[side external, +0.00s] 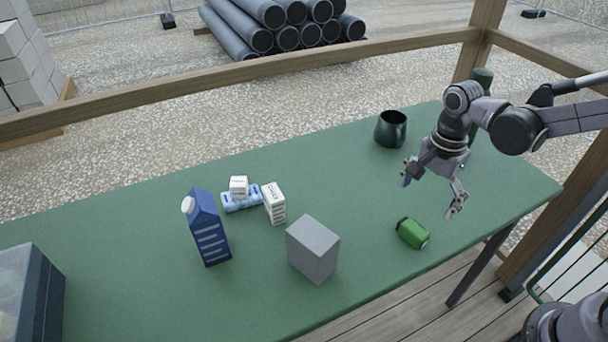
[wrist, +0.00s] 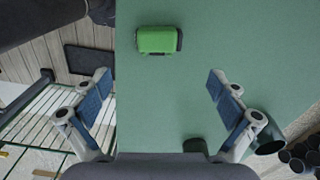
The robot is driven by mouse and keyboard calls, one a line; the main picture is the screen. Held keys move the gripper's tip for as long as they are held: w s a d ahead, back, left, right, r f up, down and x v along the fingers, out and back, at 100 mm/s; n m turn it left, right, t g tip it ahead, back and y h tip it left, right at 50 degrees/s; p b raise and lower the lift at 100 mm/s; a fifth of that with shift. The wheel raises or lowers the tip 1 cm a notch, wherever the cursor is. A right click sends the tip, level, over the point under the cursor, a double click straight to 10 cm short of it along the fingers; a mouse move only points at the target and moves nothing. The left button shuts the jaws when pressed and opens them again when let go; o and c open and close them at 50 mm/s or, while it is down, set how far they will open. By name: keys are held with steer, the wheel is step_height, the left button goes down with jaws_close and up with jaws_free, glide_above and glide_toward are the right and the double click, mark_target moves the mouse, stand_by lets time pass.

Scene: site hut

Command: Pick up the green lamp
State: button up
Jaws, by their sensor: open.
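The green lamp (side external: 412,233) is a small green cylinder with dark ends, lying on its side on the green table near its front edge. In the wrist view the lamp (wrist: 158,40) shows at the top centre, beyond the fingertips. My gripper (side external: 430,195) is open and empty. It hangs above the table, up and to the right of the lamp in the side external view, apart from it. In the wrist view its two blue-padded fingers (wrist: 158,85) are spread wide with bare table between them.
A dark green mug (side external: 391,129) stands behind my gripper. A grey box (side external: 313,249), a blue carton (side external: 206,228), a white box (side external: 274,203) and a blue-white pack with a small white box (side external: 239,186) stand to the left. A dark bottle (side external: 482,80) is partly hidden by my arm.

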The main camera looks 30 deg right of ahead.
mark_target(416, 227)
steer(key=shift+s+a+f, duration=0.1)
steer(key=shift+f, duration=2.3)
steer(key=shift+s+a+f, duration=0.1)
steer(key=shift+f, duration=2.3)
steer(key=c, duration=0.7)
